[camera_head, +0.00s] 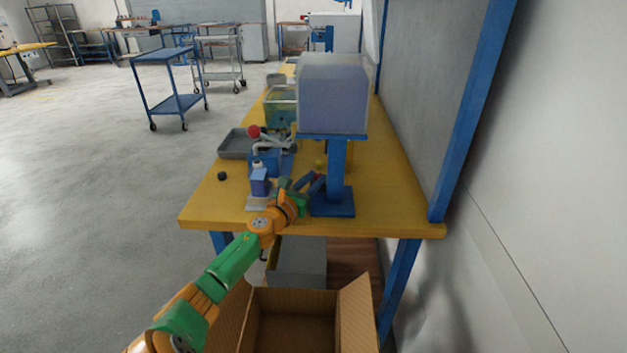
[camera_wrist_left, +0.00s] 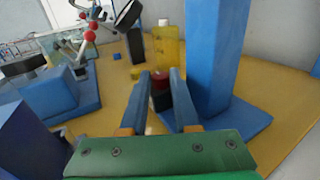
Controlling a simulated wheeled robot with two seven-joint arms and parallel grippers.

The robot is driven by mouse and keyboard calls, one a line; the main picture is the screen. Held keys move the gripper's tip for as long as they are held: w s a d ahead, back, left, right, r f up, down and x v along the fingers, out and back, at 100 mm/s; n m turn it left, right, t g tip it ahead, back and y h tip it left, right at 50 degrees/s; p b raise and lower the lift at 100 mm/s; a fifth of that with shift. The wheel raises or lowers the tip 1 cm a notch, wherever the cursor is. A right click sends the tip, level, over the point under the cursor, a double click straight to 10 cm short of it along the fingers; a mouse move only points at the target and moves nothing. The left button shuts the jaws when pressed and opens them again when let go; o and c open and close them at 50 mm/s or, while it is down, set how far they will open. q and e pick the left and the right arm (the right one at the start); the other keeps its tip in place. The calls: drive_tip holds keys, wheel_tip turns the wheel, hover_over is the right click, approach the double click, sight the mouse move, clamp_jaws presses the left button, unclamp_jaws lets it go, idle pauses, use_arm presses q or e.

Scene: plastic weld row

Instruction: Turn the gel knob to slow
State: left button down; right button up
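My left gripper (camera_head: 309,183) reaches over the near end of the yellow bench (camera_head: 388,215), beside the blue post of the stand. In the left wrist view its two blue fingers (camera_wrist_left: 160,78) are apart. A small dark red and black round piece (camera_wrist_left: 160,98) shows between them; it may be the gel knob, but no label or pointer is readable. I cannot tell whether the fingers touch it. A yellow, partly clear block (camera_wrist_left: 167,48) with a white top stands just beyond the fingertips. My right gripper is not in view.
A blue stand (camera_head: 338,172) carries a large cloudy box (camera_head: 333,95) right of the gripper. A blue-violet bottle-like thing (camera_head: 260,182) stands to its left, with a grey tray (camera_head: 234,147) behind. An open cardboard box (camera_head: 300,297) is below the bench's near edge.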

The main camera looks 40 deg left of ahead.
use_arm(q)
drive_tip(key=shift+w+d+r+n+y+p, duration=0.1)
drive_tip(key=shift+d+r+n+y+p, duration=0.15)
drive_tip(key=shift+n+y+p, duration=0.45)
drive_tip(key=g+y, duration=0.1)
drive_tip(key=n+y, duration=0.1)
drive_tip(key=y, duration=0.1)
drive_tip(key=shift+d+f+n+g, duration=0.1)
drive_tip(key=shift+f+n+g, duration=0.2)
drive_tip(key=shift+g, duration=0.1)
drive_tip(key=c, duration=0.9)
unclamp_jaws()
